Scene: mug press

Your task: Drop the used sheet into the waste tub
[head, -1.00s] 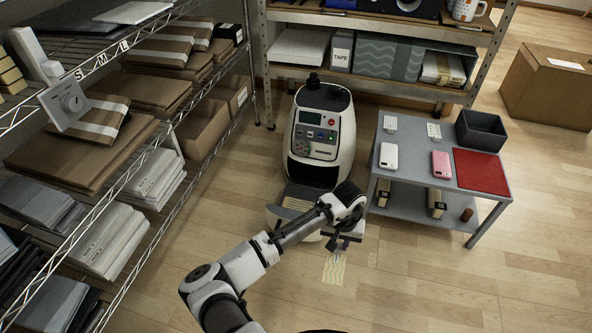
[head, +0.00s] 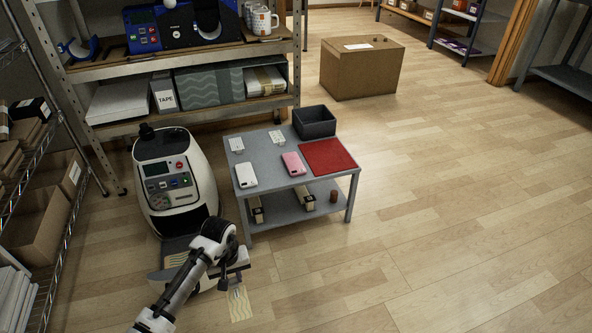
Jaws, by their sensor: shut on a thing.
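My gripper (head: 236,283) is shut on a pale yellowish patterned sheet (head: 240,305), which hangs below the jaws over the floor. The jaws are small and partly hidden by my wrist. A dark grey open tub (head: 315,130), likely the waste tub, stands on the back right corner of the low grey table (head: 262,163). My gripper is in front of the table and well apart from the tub. The inside of the tub looks dark, and I cannot tell what is in it.
A white and black machine (head: 176,183) stands left of the table, close to my arm. The table also bears a white phone case (head: 246,175), a pink one (head: 293,164) and a red mat (head: 327,156). A cardboard box (head: 361,70) stands behind. The floor at right is clear.

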